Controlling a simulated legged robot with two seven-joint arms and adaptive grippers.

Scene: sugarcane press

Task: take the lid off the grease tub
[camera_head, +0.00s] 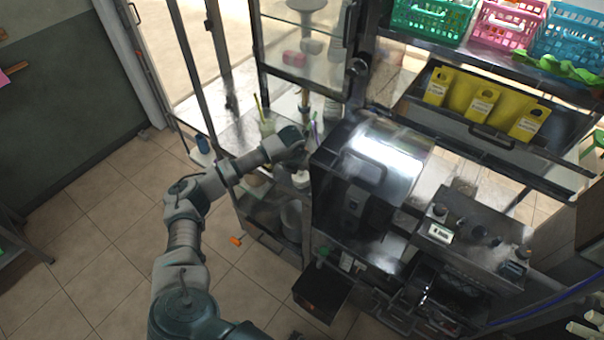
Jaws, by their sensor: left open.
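My left arm reaches up from the bottom to the metal counter left of the press. My left gripper (297,163) is at its end, open, close above a small white round tub (300,179) on the counter. This looks like the grease tub, but its lid cannot be told apart from its body at this size. The gripper and wrist hide part of the counter around it, and I cannot tell whether the fingers touch the tub. My right gripper is not in view.
The steel sugarcane press (385,155) stands just right of the gripper. A glass-fronted cabinet (300,45) rises behind. Yellow holders (482,103) sit in a tray at right, below coloured baskets (430,18). An orange object (236,241) lies low beside the counter. The tiled floor at left is clear.

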